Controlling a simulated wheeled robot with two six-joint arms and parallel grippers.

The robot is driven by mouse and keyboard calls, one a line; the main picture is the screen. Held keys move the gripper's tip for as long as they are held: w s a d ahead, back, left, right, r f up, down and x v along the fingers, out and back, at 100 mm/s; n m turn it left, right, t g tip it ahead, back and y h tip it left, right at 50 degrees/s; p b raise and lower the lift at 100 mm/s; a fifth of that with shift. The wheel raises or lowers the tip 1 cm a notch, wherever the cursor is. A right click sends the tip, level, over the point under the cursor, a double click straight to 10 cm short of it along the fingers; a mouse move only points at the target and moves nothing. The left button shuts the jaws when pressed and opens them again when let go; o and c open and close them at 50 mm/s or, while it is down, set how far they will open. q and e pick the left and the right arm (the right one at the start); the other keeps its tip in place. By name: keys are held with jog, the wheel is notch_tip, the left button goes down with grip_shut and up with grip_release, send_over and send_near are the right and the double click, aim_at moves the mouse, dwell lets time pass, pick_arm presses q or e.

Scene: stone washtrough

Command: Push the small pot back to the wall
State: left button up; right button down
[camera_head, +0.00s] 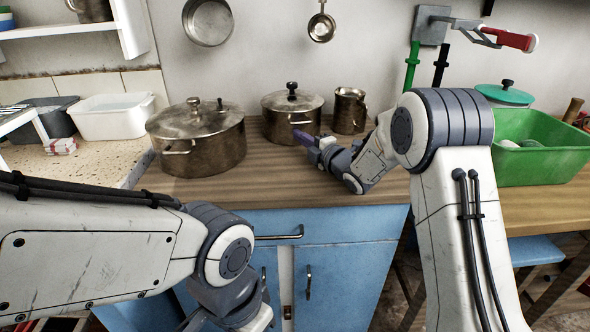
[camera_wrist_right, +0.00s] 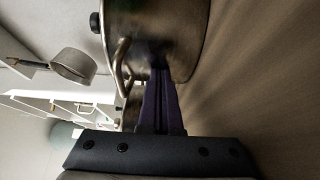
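The small pot (camera_head: 288,128), a dull metal pot with a lid and dark knob, stands upright on the wooden counter towards the wall. My right gripper (camera_head: 303,138) is at the pot's front right side, low over the counter. In the right wrist view its purple fingers (camera_wrist_right: 159,95) are together with nothing seen between them. Their tips are at the wall of the small pot (camera_wrist_right: 160,35), touching or almost touching it. My left arm comes in at the lower left; its gripper is out of the picture.
A larger lidded pot (camera_head: 197,140) stands left of the small pot, and a metal jug (camera_head: 349,111) stands close on its right. A green basin (camera_head: 545,150) is at the right. The wooden counter (camera_head: 270,185) is clear in front.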

jog(key=shift+w+d, duration=0.1)
jog(key=shift+w, duration=0.3)
pick_arm(q)
jog(key=shift+w+a, duration=0.2)
jog(key=shift+a, duration=0.1)
pick_arm(e)
jog(key=shift+d, duration=0.25)
